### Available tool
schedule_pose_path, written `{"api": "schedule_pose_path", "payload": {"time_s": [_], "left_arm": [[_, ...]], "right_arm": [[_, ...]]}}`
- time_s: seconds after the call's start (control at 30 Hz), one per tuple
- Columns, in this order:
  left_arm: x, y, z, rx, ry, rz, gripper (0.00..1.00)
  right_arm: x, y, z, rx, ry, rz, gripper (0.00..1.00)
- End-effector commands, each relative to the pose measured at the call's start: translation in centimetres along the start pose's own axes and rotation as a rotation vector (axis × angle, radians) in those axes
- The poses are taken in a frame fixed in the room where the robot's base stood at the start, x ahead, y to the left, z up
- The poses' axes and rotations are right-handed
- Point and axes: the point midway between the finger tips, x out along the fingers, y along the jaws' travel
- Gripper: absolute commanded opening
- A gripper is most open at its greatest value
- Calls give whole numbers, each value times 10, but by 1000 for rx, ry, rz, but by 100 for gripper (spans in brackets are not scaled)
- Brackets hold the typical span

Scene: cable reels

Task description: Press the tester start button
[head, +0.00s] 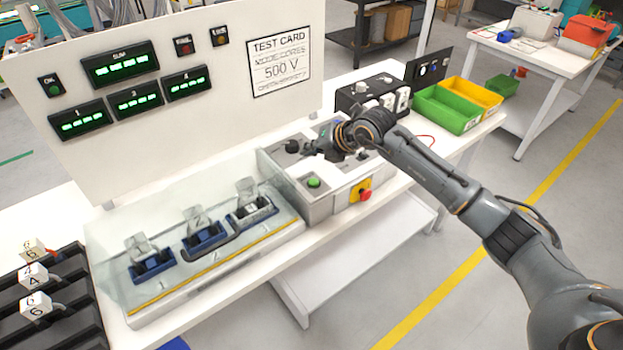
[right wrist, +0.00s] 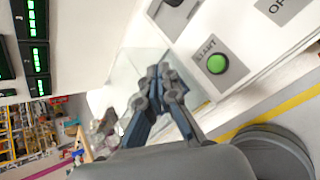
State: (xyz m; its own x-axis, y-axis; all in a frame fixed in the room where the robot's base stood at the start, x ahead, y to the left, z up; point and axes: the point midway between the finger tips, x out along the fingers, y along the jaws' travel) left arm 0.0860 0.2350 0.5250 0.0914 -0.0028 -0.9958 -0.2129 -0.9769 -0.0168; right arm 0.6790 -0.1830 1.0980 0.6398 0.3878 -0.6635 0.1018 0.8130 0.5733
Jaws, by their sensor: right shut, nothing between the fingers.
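The tester (head: 322,205) is a grey box on the white bench. A green button (head: 313,182) sits on its sloped front, left of a red knob on a yellow plate (head: 361,190). The green button also shows in the right wrist view (right wrist: 217,64), on a grey label plate, to the right of the fingertips. My right gripper (head: 309,149) is over the tester's top, close to a black knob (head: 292,146), behind the green button in the head view. In the right wrist view its fingers (right wrist: 160,72) are together and empty, apart from the button. My left gripper is out of view.
Left of the tester is a clear-covered fixture (head: 205,285) with several blue sockets. A white panel (head: 215,110) with green displays and a test card stands behind. Green (head: 447,110) and yellow bins are at right. A dark rack (head: 75,320) is at lower left.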

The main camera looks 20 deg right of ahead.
Motion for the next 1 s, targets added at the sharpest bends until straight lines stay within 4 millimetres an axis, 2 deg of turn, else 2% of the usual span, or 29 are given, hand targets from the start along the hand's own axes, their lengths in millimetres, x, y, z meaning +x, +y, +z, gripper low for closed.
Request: {"api": "schedule_pose_path", "payload": {"time_s": [0.17, 0.57, 0.77, 1.0], "left_arm": [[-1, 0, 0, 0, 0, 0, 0], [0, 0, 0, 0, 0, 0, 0], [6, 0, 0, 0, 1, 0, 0], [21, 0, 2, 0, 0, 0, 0]], "right_arm": [[-7, -14, 14, -20, -21, -79, 0], [-6, -15, 14, -21, -22, -83, 0], [1, -22, 9, -20, -21, -83, 0], [21, -39, -6, -19, -20, -83, 0]]}}
